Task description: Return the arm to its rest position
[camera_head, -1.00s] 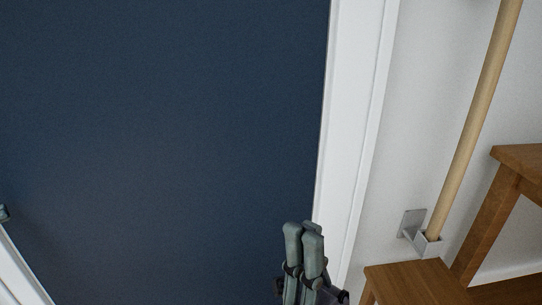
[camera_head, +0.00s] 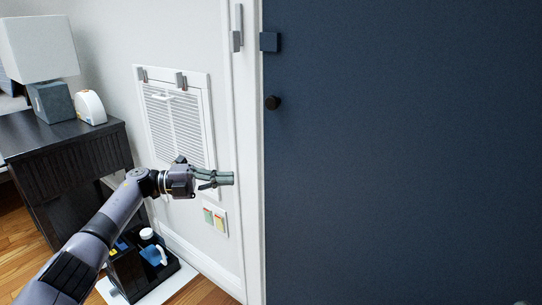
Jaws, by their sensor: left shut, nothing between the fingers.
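My left arm comes in from the lower left in the head view and reaches up and to the right. My left gripper (camera_head: 226,178) is at its end, with its fingers shut and nothing between them. The fingers point right, in front of the white door frame (camera_head: 250,215) in the picture. I cannot tell how far they are from it. My right gripper is not in view.
A white louvred vent (camera_head: 178,125) is on the wall. A dark cabinet (camera_head: 65,155) holds a lamp (camera_head: 40,50). A black caddy (camera_head: 130,272) stands low beside my arm.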

